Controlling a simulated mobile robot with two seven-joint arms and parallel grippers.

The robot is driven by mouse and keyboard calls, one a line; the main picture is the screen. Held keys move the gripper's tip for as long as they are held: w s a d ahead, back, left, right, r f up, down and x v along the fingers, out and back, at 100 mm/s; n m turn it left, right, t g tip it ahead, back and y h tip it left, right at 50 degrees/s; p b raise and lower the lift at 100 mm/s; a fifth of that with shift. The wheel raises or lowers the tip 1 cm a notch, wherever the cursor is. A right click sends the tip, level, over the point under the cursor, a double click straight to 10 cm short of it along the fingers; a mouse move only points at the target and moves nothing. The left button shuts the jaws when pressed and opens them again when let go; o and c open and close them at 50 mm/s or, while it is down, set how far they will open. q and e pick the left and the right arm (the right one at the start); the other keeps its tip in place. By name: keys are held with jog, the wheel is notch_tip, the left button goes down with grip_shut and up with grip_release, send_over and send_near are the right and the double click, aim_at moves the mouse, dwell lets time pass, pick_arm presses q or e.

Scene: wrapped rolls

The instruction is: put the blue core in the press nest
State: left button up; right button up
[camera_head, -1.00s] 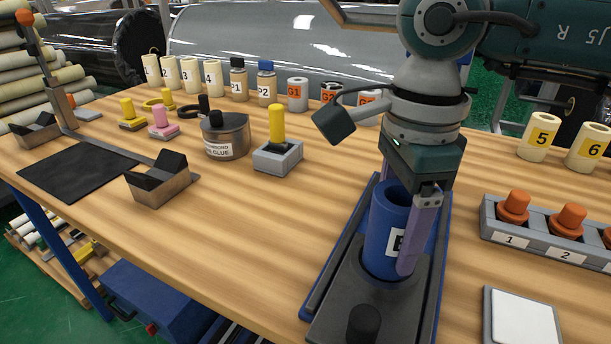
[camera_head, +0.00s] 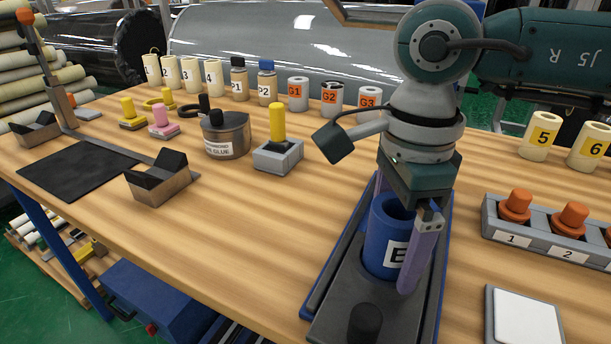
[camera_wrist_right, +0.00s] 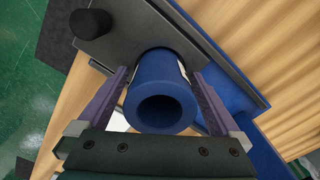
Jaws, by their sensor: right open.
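The blue core (camera_head: 376,240), a thick hollow cylinder with a white "E" label, stands upright on the dark grey plate of the press nest (camera_head: 338,300). Its open top also shows in the right wrist view (camera_wrist_right: 163,103). My right gripper (camera_head: 396,262) is open, with its purple fingers on either side of the core. In the right wrist view the fingers (camera_wrist_right: 160,76) appear apart from the core's wall. The core's seat is partly hidden by the core itself. My left gripper is not in view.
A grey rack with orange-topped pieces (camera_head: 570,217) and a white pad (camera_head: 523,315) are at the right. A yellow-handled block (camera_head: 277,155), a glue tin (camera_head: 226,135) and several labelled rolls stand farther back.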

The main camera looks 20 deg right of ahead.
notch_tip(320, 180, up, 12)
jog(key=shift+r, duration=0.2)
dwell(0.4)
